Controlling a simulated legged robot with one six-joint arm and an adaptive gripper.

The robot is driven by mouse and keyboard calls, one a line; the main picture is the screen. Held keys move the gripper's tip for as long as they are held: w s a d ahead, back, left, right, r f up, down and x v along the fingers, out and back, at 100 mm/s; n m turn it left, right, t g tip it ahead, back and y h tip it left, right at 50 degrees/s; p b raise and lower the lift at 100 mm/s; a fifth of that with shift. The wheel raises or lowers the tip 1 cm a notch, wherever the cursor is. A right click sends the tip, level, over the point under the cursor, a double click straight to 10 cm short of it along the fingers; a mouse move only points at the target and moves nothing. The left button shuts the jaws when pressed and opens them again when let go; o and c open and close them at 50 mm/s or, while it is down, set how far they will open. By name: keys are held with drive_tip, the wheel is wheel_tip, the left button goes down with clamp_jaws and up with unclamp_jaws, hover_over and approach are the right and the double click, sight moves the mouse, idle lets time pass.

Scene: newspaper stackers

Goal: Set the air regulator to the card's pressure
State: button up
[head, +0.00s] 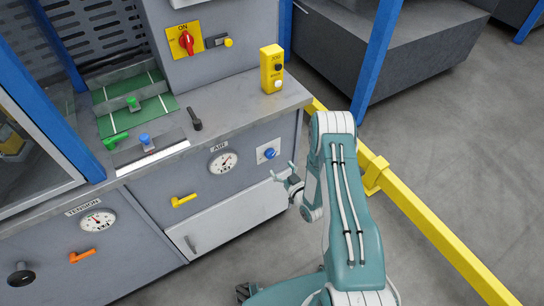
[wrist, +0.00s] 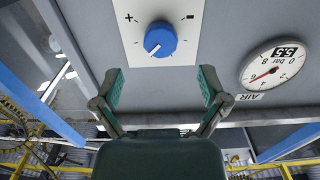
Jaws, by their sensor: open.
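The blue regulator knob (head: 268,153) sits on a white plate on the grey cabinet front. In the wrist view the knob (wrist: 160,40) carries a white pointer line, with plus and minus marks on the plate. My gripper (head: 282,171) is open and empty, just in front of and below the knob in the head view. In the wrist view its fingers (wrist: 160,76) are spread below the knob, apart from it. The AIR gauge (head: 223,163) is left of the knob; in the wrist view the gauge (wrist: 273,66) is upside down with a red needle. I cannot make out a pressure card.
A yellow handle (head: 184,200) and a white cabinet door (head: 230,220) are below the gauge. A TENSION gauge (head: 97,220) is at left. A yellow button box (head: 272,70) stands on the counter. A yellow rail (head: 420,226) runs along the floor at right.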

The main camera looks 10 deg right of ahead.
sight(272, 156)
drive_tip(key=x, duration=0.6)
drive_tip(key=shift+w+a, duration=0.1)
drive_tip(key=shift+w, duration=0.2)
drive_tip(key=c, duration=1.2)
